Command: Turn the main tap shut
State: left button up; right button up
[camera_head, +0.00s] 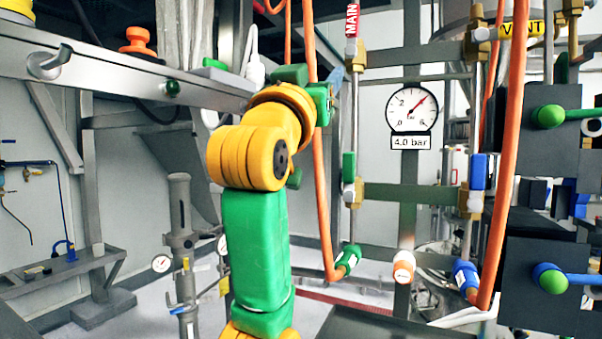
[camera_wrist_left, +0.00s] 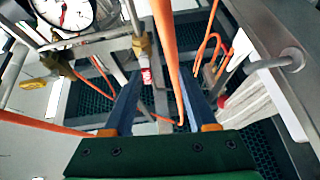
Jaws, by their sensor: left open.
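The main tap's brass body (camera_head: 355,58) sits on a vertical pipe under the red MAIN tag (camera_head: 352,20). In the left wrist view, the brass body (camera_wrist_left: 142,46) and red tag (camera_wrist_left: 146,77) show close to the left finger's tip. The tap's handle is not clear in either view. My left gripper (camera_head: 345,70) is beside the brass body, partly hidden by my wrist. In the left wrist view my left gripper (camera_wrist_left: 158,72) is open, its blue fingers apart. An orange hose (camera_wrist_left: 166,45) shows between them; I cannot tell its depth. My right gripper is out of view.
A round gauge (camera_head: 411,108) with a 4.0 bar label (camera_head: 410,142) hangs right of the main pipe. The yellow VENT tag (camera_head: 521,29) and its brass fitting (camera_head: 478,47) are further right. Orange hoses hang around the pipes. A steel beam (camera_head: 130,75) runs at left.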

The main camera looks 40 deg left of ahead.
pick_arm(q)
jog(key=w+a+f+g, duration=0.3)
jog(key=w+a+f, duration=0.1)
jog(key=f, duration=0.6)
jog(key=w+a+f+g+y, duration=0.1)
jog(key=w+a+f+g, duration=0.2)
jog(key=f, duration=0.7)
jog(key=x, duration=0.4)
jog(key=shift+a+f, duration=0.2)
jog(key=shift+a, duration=0.05)
